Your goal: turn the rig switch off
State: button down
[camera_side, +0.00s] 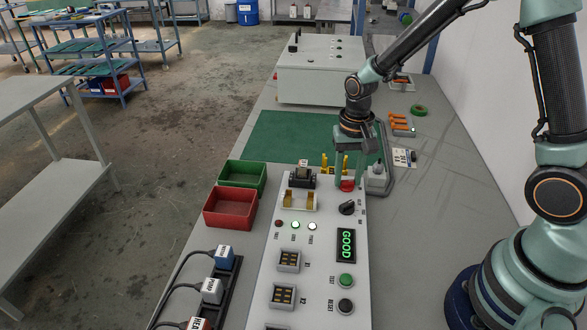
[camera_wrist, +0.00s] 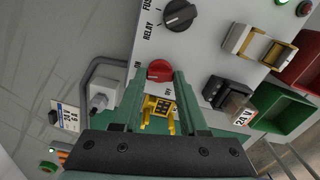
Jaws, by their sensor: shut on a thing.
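The rig switch is a red round knob (camera_side: 347,186) at the far end of the white panel (camera_side: 325,262). It also shows in the wrist view (camera_wrist: 159,71), with ON and OFF lettering beside it. My gripper (camera_side: 348,182) points down over it, with its green fingers on both sides of the knob, shut on it. In the wrist view the fingertips (camera_wrist: 160,76) flank the knob. Which way the knob points is hard to tell. A green GOOD display (camera_side: 346,245) is lit on the panel.
A black selector knob (camera_side: 347,207) sits close by. A yellow part (camera_wrist: 160,106) shows between my fingers in the wrist view. A relay (camera_side: 302,176), a grey plug (camera_side: 376,176) and green (camera_side: 243,174) and red (camera_side: 230,208) bins stand near. The green mat (camera_side: 285,135) is clear.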

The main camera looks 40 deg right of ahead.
aim_at(347, 181)
jog(key=n, duration=1.1)
jog(key=shift+n, duration=2.2)
jog(key=shift+c, duration=2.2)
grip_release()
notch_tip(347, 181, up, 12)
